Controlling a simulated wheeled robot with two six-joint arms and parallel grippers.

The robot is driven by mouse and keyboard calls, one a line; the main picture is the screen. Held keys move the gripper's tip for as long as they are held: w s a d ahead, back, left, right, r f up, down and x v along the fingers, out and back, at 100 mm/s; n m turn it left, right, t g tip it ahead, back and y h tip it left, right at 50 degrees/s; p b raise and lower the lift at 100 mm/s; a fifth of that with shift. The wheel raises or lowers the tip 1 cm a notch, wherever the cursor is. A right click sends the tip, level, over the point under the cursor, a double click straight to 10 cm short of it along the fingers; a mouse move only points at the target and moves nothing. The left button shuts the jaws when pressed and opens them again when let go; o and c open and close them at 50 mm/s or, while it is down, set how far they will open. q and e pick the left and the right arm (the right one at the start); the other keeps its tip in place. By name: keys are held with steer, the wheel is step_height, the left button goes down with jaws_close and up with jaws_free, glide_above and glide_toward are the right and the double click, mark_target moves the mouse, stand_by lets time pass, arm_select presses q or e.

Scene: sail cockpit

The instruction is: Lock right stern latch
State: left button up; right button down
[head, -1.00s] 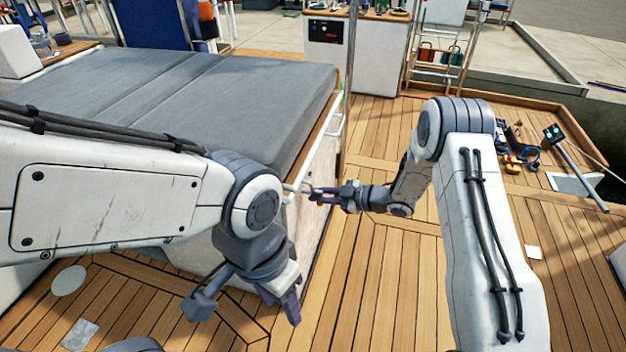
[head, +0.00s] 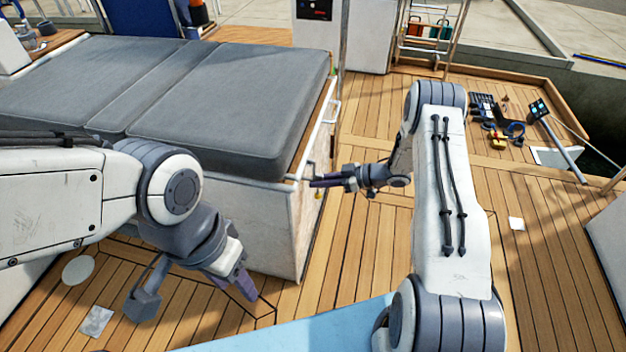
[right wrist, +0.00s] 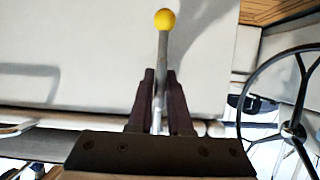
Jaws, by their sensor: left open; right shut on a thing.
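The latch is a grey metal lever (right wrist: 162,50) with a yellow ball knob (right wrist: 165,20), seen in the right wrist view against a pale panel. My right gripper (right wrist: 160,80) is shut on the lever's rod, with the knob beyond the fingertips. In the head view my right gripper (head: 314,182) is at the corner of the white cushioned box (head: 240,215); the lever is hardly visible there. My left gripper (head: 238,285) is open and empty, low over the deck in front of the box. I cannot tell whether the latch is locked.
Grey cushions (head: 230,105) top the box, and a white rail (head: 331,110) runs along its right edge. A spoked wheel (right wrist: 290,125) is at right in the wrist view. Loose items (head: 497,142) lie on the deck at right. The planked deck (head: 372,235) beside the box is clear.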

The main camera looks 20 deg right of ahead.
steer(key=c, duration=0.9)
jaws_free()
steer(key=shift+s+d+r, duration=0.15)
steer(key=shift+d+r, duration=0.05)
steer(key=shift+d, duration=0.15)
steer(key=p+v, duration=0.2)
steer(key=v, duration=0.7)
steer(key=shift+s+d, duration=0.25)
steer(key=shift+s, duration=0.05)
steer(key=shift+w, duration=0.1)
